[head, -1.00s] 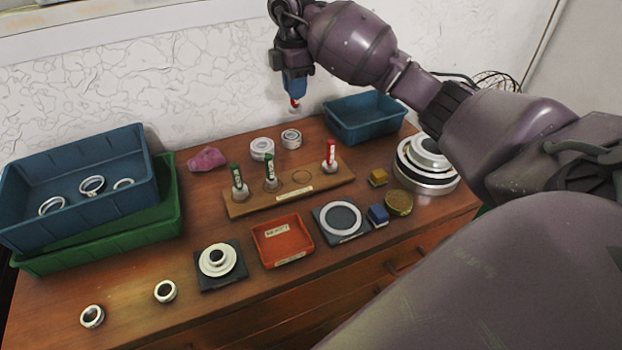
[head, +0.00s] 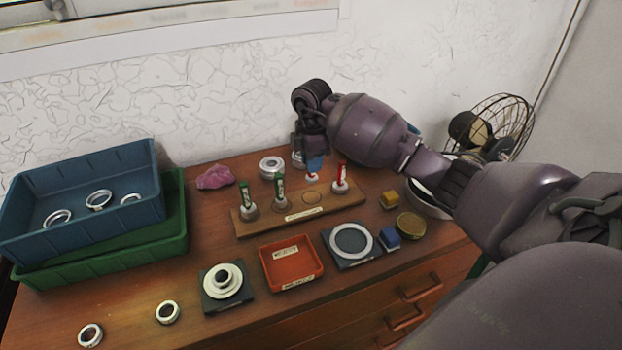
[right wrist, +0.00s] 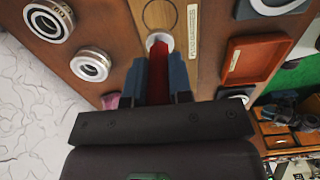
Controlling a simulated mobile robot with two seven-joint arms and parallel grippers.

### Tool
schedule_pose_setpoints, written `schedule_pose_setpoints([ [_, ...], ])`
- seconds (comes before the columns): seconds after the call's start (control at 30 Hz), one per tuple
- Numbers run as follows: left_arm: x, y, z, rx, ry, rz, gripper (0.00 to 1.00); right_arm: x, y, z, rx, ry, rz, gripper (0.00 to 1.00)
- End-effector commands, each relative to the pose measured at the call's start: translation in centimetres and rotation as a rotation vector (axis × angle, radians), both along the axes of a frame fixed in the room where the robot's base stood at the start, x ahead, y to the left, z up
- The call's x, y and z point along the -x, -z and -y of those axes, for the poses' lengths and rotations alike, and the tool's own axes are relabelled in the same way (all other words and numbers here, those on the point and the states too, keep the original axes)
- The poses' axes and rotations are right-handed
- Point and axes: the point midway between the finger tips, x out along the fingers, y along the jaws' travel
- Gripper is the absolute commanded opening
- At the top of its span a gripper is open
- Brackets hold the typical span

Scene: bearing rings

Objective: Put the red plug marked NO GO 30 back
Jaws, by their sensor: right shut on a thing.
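My right gripper (head: 315,166) is shut on a red plug with a pale end (head: 311,177), held above the back of the wooden board (head: 247,227). In the right wrist view the red plug (right wrist: 158,66) is between the blue fingers, its pale end toward the board and one outlined circle (right wrist: 160,15). The empty circle (head: 313,197) also shows in the head view. Two green plugs (head: 243,199) (head: 280,193) stand to its left, another red plug (head: 341,178) to its right. The held plug's marking is unreadable. My left gripper is not in view.
Stacked bins (head: 150,210) stand left. A bearing ring (head: 271,166) sits behind the board.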

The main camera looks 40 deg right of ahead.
Motion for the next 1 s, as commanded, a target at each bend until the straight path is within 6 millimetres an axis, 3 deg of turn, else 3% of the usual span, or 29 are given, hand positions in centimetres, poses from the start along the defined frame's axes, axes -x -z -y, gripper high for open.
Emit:
schedule_pose_setpoints([
  [0.17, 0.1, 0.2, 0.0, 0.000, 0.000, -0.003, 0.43, 0.0, 1.3, 0.0, -0.002, 0.000, -0.001, 0.00],
  [0.43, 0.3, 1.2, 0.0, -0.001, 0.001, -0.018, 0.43, 0.0, 5.4, 0.0, 0.000, 0.001, -0.002, 0.00],
  [0.87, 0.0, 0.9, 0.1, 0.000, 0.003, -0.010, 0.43, 0.0, 5.9, 0.0, 0.000, -0.001, 0.002, 0.00],
  [0.9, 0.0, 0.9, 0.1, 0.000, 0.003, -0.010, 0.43, 0.0, 6.0, 0.0, 0.000, -0.001, 0.001, 0.22],
  [1.0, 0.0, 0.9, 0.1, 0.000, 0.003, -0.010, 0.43, 0.0, 5.9, 0.0, 0.000, -0.001, 0.001, 0.37],
])
